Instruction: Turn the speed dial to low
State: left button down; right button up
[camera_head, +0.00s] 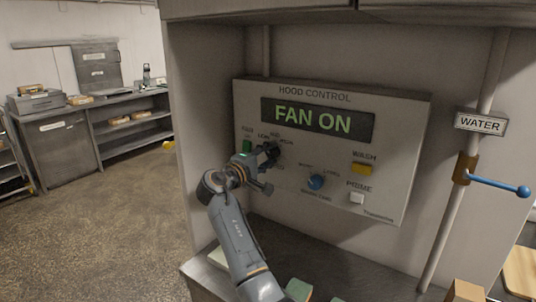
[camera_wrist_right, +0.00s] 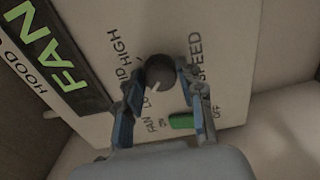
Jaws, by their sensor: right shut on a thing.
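The speed dial is a dark round knob (camera_wrist_right: 160,72) on the hood control panel (camera_head: 405,150). My right gripper (camera_head: 268,158) reaches up to the panel's left part and largely hides the dial in the head view. In the right wrist view, the fingers of my right gripper (camera_wrist_right: 162,70) are on both sides of the dial, shut on it. A pale pointer mark on the dial points down-left, toward partly hidden lettering that seems to read LO. MID and HIGH lie farther up-left. The display (camera_head: 317,120) reads FAN ON. My left gripper is not in view.
A green switch (camera_wrist_right: 181,121) sits close to my right fingers. A blue knob (camera_head: 316,182), a yellow WASH button (camera_head: 362,169) and a white PRIME button (camera_head: 357,198) are on the panel. A blue-handled water valve (camera_head: 497,186) is at the right. The floor at left is clear.

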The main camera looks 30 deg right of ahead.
jog(key=o, duration=1.2)
jog(key=shift+d, duration=0.1)
jog(key=shift+s+a, duration=0.1)
jog(key=shift+a, duration=0.15)
jog(key=v, duration=1.1)
jog(key=shift+s+a, duration=0.1)
jog(key=shift+a, duration=0.1)
jog(key=shift+f, duration=0.1)
